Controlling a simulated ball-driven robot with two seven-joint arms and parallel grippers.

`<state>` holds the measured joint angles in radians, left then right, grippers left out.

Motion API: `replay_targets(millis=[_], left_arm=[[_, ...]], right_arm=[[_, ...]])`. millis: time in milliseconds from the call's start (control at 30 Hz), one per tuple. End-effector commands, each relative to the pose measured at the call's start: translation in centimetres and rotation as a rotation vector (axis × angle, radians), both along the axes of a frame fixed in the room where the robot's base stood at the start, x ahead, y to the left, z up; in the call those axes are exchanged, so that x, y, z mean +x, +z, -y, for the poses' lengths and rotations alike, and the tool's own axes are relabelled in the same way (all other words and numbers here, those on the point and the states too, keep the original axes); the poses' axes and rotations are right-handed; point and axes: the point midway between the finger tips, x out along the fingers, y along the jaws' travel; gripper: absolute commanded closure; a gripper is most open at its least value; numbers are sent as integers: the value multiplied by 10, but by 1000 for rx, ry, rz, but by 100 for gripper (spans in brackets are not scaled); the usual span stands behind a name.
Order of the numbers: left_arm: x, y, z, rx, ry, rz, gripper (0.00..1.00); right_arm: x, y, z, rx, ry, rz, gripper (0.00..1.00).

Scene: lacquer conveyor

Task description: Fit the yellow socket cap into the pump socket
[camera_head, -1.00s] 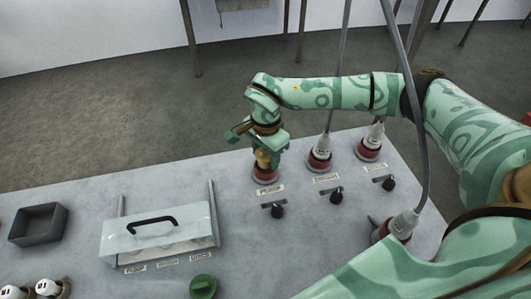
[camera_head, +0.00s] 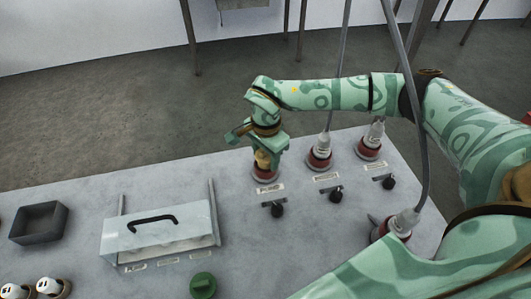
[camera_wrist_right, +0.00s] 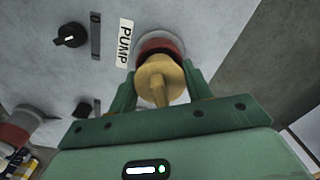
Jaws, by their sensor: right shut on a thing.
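The yellow socket cap (camera_wrist_right: 160,78) is between the fingers of my right gripper (camera_wrist_right: 162,95), which is shut on it. In the wrist view the cap is in front of the pump socket (camera_wrist_right: 162,43), a red ring with a grey rim beside the PUMP label (camera_wrist_right: 124,43). The cap hides the socket's middle, so I cannot tell whether it is seated. In the head view my right gripper (camera_head: 266,156) points down over the pump socket (camera_head: 265,175), with the cap (camera_head: 262,159) just above or at the ring. My left gripper is not in view.
Two more red sockets hold grey plugs with cables (camera_head: 320,155) (camera_head: 370,143) to the right. Black knobs (camera_head: 277,209) sit in front. A clear cover with a black handle (camera_head: 152,224), a grey tray (camera_head: 38,222) and a green knob (camera_head: 203,286) are on the left.

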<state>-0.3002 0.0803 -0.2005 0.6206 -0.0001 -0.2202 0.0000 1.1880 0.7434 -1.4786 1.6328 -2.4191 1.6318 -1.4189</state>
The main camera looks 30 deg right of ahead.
Motion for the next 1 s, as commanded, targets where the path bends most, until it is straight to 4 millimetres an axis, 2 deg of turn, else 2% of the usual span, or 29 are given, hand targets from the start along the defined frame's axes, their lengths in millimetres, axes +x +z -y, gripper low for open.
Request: replay_targets(millis=[233, 267, 333, 600, 733, 867, 1000], left_arm=[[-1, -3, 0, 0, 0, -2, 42], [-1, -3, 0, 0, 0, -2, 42], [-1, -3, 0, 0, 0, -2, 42], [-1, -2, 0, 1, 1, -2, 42], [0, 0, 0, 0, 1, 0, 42], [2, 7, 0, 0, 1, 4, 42], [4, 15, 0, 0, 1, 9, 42]], right_arm=[[0, -7, 0, 0, 0, -1, 73], [0, -7, 0, 0, 0, -1, 45], [0, -6, 0, 0, 0, -1, 26], [0, -6, 0, 0, 0, -1, 25], [1, 4, 0, 0, -1, 2, 25], [1, 31, 1, -1, 0, 5, 25], [1, 71, 1, -1, 0, 5, 25]])
